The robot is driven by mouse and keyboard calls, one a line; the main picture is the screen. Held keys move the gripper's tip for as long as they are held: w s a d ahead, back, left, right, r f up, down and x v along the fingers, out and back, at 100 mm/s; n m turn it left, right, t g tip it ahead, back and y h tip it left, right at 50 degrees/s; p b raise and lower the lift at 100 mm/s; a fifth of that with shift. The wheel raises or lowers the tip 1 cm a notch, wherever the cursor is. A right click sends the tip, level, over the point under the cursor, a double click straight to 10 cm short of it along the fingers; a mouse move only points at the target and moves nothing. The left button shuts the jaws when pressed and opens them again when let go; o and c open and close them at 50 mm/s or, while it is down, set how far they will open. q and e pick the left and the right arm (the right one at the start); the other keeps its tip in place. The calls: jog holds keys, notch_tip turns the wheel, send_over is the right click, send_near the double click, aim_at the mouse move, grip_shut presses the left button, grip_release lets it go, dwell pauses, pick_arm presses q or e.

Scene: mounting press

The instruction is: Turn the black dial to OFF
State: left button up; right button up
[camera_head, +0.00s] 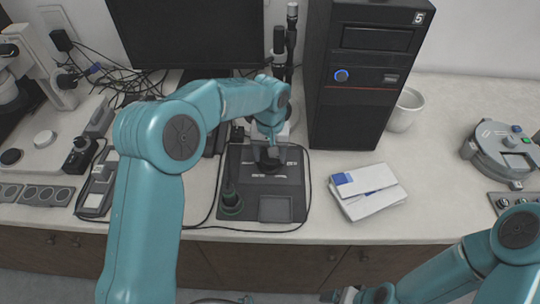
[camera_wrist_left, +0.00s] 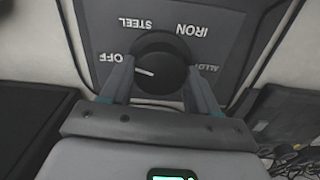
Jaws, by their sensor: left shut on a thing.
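The black dial (camera_wrist_left: 165,58) sits on a dark panel (camera_wrist_left: 100,22) marked OFF, STEEL, IRON and ALLOY, the last partly hidden. In the left wrist view its white pointer line points left, toward the OFF label (camera_wrist_left: 108,61) and slightly below it. My left gripper (camera_wrist_left: 158,76) is shut on the dial, one finger on each side. In the head view the dial (camera_head: 270,163) is on the dark desktop unit, below my left gripper (camera_head: 269,150). Part of my right gripper (camera_head: 343,296) shows at the bottom edge; its fingers are unclear.
A black computer tower (camera_head: 355,100) stands right of the panel, with a white cup (camera_head: 405,108) beside it. White papers (camera_head: 366,190) lie to the right. Cables run around the unit.

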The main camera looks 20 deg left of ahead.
pick_arm(q)
jog(key=shift+r+n+b, duration=0.15)
jog(key=shift+n+b, duration=0.25)
jog(key=shift+n, duration=1.1)
jog(key=shift+w, duration=0.1)
jog(key=o, duration=1.1)
jog(key=shift+c, duration=0.2)
notch_tip(320, 180, up, 16)
jog(key=p, duration=0.1)
jog(key=shift+r, duration=0.15)
jog(key=shift+s, duration=0.25)
